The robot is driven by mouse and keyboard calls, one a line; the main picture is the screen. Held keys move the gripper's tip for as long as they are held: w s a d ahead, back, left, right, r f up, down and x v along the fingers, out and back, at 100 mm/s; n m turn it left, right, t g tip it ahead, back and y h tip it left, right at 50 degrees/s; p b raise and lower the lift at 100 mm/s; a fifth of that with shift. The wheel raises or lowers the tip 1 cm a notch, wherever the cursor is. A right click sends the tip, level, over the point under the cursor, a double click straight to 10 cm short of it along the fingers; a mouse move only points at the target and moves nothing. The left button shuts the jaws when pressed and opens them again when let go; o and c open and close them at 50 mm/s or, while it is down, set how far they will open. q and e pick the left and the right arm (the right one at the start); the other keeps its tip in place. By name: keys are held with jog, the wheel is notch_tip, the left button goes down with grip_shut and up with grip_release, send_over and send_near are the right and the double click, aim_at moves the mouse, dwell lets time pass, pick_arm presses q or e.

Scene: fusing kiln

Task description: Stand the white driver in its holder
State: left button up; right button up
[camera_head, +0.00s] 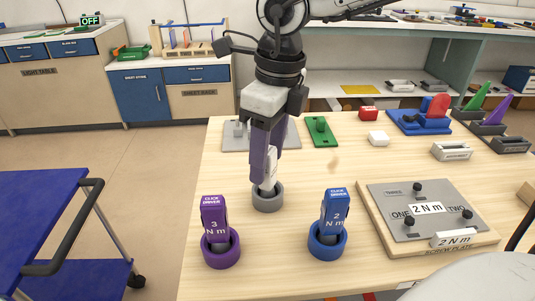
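The white driver (270,155) is upright or nearly so between the purple fingers of my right gripper (264,177), which hide much of it. My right gripper points down and is shut on the driver. The lower end of the driver is at the opening of the grey ring holder (267,201) on the wooden table; I cannot tell whether it rests on the bottom. A purple driver (213,216) stands in a purple holder (221,256) at the front left. A blue driver (336,207) stands in a blue holder (327,245) to the right. My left gripper is not in view.
The screw plate (384,225) with black knobs and 2 N m labels lies at the right. A blue cart (40,215) stands left of the table.

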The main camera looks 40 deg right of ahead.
dwell(0.3)
jog(key=r, duration=0.6)
jog(key=s+r+p, duration=0.1)
jog(key=r, duration=0.2)
jog(key=shift+d+r, duration=0.2)
jog(key=shift+r, duration=0.05)
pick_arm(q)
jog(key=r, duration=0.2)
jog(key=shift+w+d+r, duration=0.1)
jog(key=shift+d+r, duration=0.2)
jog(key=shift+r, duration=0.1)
pick_arm(e)
jog(key=shift+r, duration=0.4)
